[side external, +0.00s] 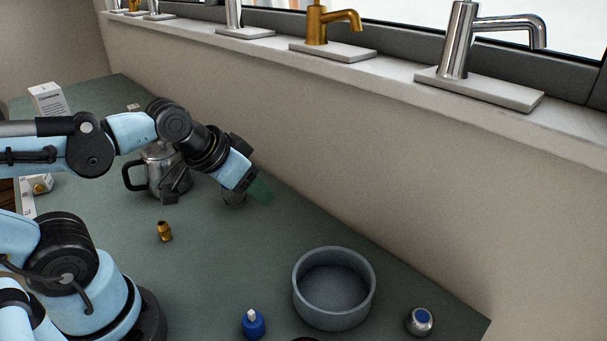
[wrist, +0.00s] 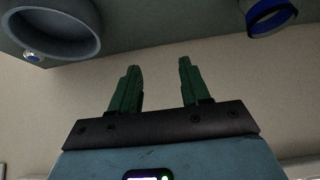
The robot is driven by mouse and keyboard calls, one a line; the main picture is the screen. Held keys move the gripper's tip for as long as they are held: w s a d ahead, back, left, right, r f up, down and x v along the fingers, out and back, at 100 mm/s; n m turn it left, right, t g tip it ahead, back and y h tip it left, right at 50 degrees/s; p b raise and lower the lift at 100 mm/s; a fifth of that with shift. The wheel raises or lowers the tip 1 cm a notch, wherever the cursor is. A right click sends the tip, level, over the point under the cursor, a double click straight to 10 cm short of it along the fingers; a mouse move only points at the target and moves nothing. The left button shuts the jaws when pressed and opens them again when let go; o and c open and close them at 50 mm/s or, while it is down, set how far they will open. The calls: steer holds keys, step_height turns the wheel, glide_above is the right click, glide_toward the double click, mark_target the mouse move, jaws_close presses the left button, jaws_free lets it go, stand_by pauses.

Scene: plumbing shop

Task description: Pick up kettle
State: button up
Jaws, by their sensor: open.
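The kettle (side external: 156,157) is a shiny metal pot with a black handle on its left, standing upright on the green table beyond my arm. Part of it is hidden behind my arm. My gripper (side external: 262,191) is to the right of the kettle and apart from it, above the table near the wall. In the wrist view my gripper (wrist: 157,64) has its two green fingers spread with nothing between them. The kettle does not show clearly in the wrist view.
A grey round bowl (side external: 334,318) stands at the front right, also in the wrist view (wrist: 50,48). A blue-capped metal part (side external: 419,321), a blue bottle (side external: 254,325) and a brass fitting (side external: 164,232) stand around. A small round object (side external: 234,197) is below my gripper. A wall rises behind.

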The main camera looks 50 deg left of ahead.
steer(key=n+g+y, duration=0.8)
steer(key=n+y, duration=0.1)
steer(key=n, duration=0.9)
glide_toward(128, 180)
steer(key=shift+x, duration=4.35)
steer(key=shift+c, duration=0.4)
jaws_close()
